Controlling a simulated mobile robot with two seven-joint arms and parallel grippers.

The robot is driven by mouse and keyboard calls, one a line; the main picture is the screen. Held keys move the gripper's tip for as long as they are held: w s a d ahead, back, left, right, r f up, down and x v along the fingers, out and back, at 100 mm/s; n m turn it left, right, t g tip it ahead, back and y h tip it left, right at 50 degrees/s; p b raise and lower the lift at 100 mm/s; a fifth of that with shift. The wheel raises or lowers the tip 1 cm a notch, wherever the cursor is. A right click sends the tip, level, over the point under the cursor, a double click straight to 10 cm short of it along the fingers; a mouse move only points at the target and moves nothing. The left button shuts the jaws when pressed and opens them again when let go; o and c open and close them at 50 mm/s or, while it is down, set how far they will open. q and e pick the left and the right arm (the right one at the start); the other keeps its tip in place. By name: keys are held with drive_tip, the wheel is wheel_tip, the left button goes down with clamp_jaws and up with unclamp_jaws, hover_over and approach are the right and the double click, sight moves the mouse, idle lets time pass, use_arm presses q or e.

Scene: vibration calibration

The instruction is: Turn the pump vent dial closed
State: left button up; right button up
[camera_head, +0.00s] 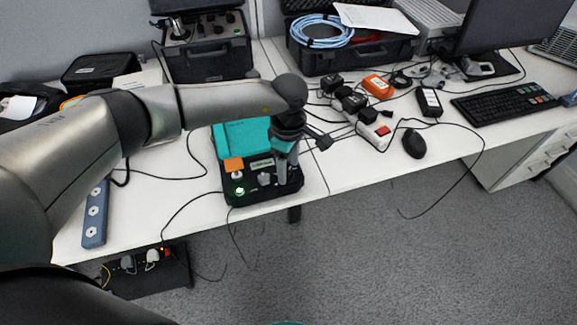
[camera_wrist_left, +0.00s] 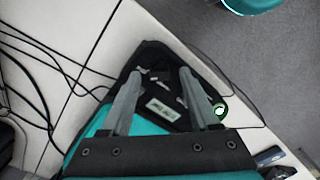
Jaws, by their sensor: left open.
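The pump (camera_head: 232,139) is a teal and black unit near the table's front edge. Its black front panel carries a white label, small grey knobs and a lit green ring (camera_head: 240,191). One grey knob (camera_head: 264,179) shows just left of my left gripper (camera_head: 282,178); I cannot tell which knob is the vent dial. The left gripper points down over the right part of the panel. In the left wrist view its two fingers (camera_wrist_left: 160,76) are apart with nothing held between them, and the panel (camera_wrist_left: 163,88) shows between them. Contact cannot be told. My right gripper is not in view.
Black cables lie around the pump. A power strip (camera_head: 374,131) with plugs, an orange device (camera_head: 378,86) and a black mouse (camera_head: 413,143) are to the right. Open black cases (camera_head: 208,63) stand behind. A blue strip (camera_head: 95,215) lies at left.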

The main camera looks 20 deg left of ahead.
use_arm(q)
drive_tip(key=shift+f, duration=0.15)
drive_tip(key=shift+c, duration=0.2)
clamp_jaws()
idle(0.3)
